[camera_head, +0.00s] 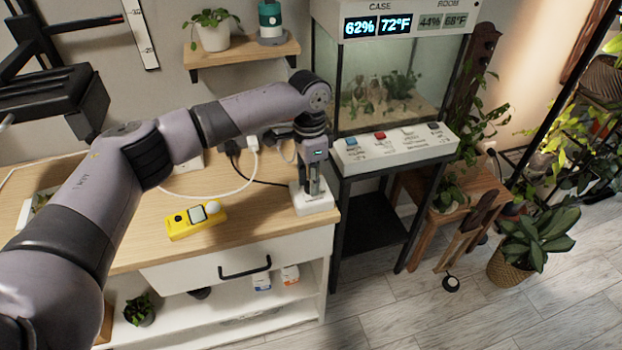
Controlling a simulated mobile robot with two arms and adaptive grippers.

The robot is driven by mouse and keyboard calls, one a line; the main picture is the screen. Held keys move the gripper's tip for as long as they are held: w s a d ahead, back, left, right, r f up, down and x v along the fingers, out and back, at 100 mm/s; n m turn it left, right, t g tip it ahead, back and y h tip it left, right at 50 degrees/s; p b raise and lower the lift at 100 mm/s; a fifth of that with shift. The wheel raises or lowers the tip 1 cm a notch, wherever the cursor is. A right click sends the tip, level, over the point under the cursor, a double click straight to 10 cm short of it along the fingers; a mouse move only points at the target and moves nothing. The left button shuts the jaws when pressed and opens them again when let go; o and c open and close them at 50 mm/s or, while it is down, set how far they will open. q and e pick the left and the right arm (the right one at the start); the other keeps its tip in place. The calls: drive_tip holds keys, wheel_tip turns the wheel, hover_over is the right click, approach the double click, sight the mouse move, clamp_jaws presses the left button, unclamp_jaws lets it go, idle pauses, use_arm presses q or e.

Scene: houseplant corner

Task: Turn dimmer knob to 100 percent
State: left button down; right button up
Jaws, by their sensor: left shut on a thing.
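The dimmer is a small white box (313,201) on the right end of the wooden cabinet top. My left arm reaches across from the left, and my left gripper (313,190) points straight down onto the top of this box. Its fingers are shut on the dimmer knob, which they mostly hide. I cannot read the knob's setting or any marks around it. My right gripper is not in view.
A yellow device (197,220) lies on the cabinet top (255,215) to the left of the dimmer. Cables run behind the gripper. A terrarium (390,85) and its white control panel (394,147) stand close on the right. A wall shelf (240,55) is above.

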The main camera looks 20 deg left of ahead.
use_arm(q)
drive_tip(key=shift+r+m+p, duration=0.2)
drive_tip(key=shift+m+p, duration=0.4)
drive_tip(key=shift+p, duration=0.4)
drive_tip(key=m+p, duration=0.3)
drive_tip(key=shift+p, duration=0.4)
drive_tip(key=m+p, duration=0.2)
drive_tip(key=m, duration=0.2)
drive_tip(key=shift+d+m+p, duration=0.1)
drive_tip(key=shift+m+p, duration=0.2)
drive_tip(key=shift+p, duration=0.1)
drive_tip(key=m+p, duration=0.1)
drive_tip(key=m, duration=0.2)
drive_tip(key=shift+f+m+y, duration=0.1)
drive_tip(key=shift+m+y, duration=0.2)
drive_tip(key=m+p, duration=0.1)
drive_tip(key=m, duration=0.2)
drive_tip(key=shift+m, duration=0.4)
drive_tip(key=m, duration=0.4)
drive_tip(key=shift+p, duration=0.35)
drive_tip(key=shift+m, duration=1.8)
drive_tip(key=shift+f, duration=0.1)
